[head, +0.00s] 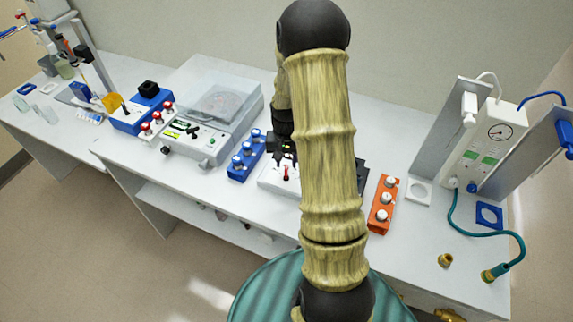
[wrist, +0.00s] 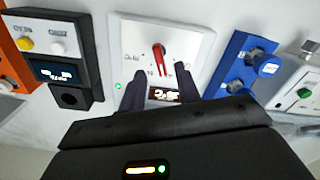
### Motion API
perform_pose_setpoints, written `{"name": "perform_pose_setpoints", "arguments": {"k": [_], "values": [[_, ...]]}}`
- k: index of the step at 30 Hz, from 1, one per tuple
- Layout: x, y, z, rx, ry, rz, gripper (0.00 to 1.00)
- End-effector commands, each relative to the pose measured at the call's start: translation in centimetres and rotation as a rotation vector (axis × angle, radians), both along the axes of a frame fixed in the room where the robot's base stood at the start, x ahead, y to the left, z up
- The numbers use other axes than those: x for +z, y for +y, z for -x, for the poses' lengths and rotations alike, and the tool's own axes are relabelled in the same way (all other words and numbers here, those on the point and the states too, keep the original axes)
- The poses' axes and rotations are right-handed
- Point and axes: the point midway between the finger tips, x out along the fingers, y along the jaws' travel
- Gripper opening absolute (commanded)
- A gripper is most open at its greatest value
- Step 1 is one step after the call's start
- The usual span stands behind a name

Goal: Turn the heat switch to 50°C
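The heat switch is a red pointer knob (wrist: 159,57) on a white panel (wrist: 128,38) in the wrist view. A small lit display (wrist: 165,94) sits on the panel below it; its digits appear upside down and I cannot read them surely. In the head view the red knob (head: 286,173) shows just below my gripper (head: 284,152), partly hidden by my arm. In the wrist view my gripper (wrist: 157,74) is open, its two dark fingers apart on either side of the knob's lower end. I cannot tell whether they touch it.
A blue rack (head: 246,157) with blue-capped vials stands left of the panel, and an orange rack (head: 382,204) with white caps stands right. A dark box with a display (wrist: 56,72) is close beside the panel. A clear-lidded machine (head: 212,105) stands further left.

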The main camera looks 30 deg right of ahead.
Motion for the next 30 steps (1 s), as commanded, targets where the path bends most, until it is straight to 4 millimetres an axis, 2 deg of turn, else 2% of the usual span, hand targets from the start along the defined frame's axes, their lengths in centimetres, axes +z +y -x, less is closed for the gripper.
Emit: {"name": "perform_pose_setpoints", "arguments": {"k": [3,7,18,23,30], "values": [[-1.7,0.0,0.1,0.000,0.004,-0.001,0.33],[-2.9,0.0,0.0,0.000,0.002,-0.001,0.33],[-3.5,0.0,0.0,0.000,-0.001,0.000,0.33],[-3.5,0.0,0.0,0.000,-0.001,0.000,0.01],[-3.5,0.0,0.0,-0.003,-0.001,0.000,0.00]]}}
